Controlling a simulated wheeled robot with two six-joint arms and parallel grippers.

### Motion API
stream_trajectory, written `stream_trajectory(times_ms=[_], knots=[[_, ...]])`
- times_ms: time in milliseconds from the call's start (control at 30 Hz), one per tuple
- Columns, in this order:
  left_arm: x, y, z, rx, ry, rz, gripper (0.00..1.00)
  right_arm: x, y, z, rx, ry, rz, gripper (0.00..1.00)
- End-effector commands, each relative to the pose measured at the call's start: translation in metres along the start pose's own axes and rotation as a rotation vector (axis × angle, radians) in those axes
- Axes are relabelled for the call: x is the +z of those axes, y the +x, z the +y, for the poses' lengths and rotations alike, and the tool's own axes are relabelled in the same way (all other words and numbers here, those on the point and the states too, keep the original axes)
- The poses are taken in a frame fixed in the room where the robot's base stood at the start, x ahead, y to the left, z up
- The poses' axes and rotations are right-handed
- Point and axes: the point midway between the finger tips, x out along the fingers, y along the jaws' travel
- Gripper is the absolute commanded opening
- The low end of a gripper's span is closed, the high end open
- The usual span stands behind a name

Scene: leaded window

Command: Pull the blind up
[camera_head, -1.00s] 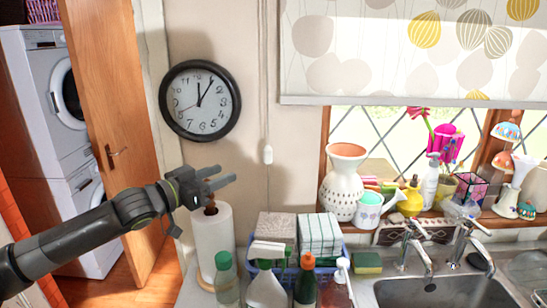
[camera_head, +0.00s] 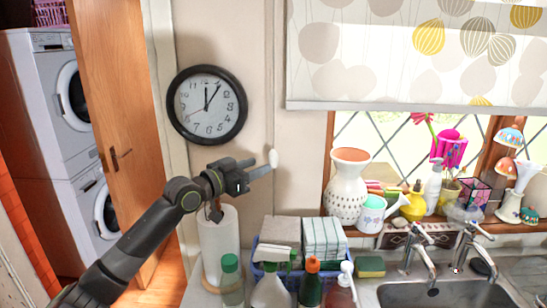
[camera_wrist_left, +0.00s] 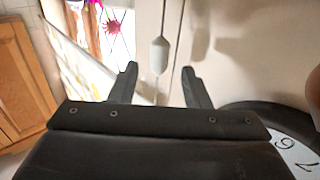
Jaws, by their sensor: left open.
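The patterned roller blind (camera_head: 400,55) hangs over the upper part of the window, its lower edge above the sill. Its pull cord ends in a small white knob (camera_head: 273,158), which hangs by the wall to the left of the window. My left gripper (camera_head: 262,167) is open at the knob's height, its fingertips close to it. In the left wrist view the knob (camera_wrist_left: 159,55) hangs on its cord just beyond the two open fingers (camera_wrist_left: 158,85), between them and not gripped. My right gripper is not in view.
A round black clock (camera_head: 207,105) hangs on the wall left of the cord. Below stand a paper towel roll (camera_head: 219,245), several bottles and a blue basket (camera_head: 257,270). A white vase (camera_head: 347,187) stands on the sill at right, beside the sink taps.

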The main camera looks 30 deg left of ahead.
Motion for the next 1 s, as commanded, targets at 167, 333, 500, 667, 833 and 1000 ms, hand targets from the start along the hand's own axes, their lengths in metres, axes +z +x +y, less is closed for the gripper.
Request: stream_trajectory(times_ms=[167,333,500,667,833,1000], knots=[[-0.003,0.029,0.001,0.002,-0.006,0.002,0.43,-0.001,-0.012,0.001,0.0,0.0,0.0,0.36],[-0.002,0.052,0.001,0.001,-0.004,0.001,0.43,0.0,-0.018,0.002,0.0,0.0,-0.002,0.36],[-0.001,0.065,0.001,0.001,-0.001,0.0,0.43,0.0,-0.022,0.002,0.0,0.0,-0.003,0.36],[0.0,0.069,0.001,0.001,0.001,-0.001,0.43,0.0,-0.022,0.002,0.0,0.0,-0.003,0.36],[0.0,0.069,0.001,0.001,0.001,-0.001,0.43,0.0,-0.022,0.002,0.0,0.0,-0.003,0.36],[0.0,0.069,0.001,0.001,0.001,-0.001,0.27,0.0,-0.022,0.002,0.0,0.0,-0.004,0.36]])
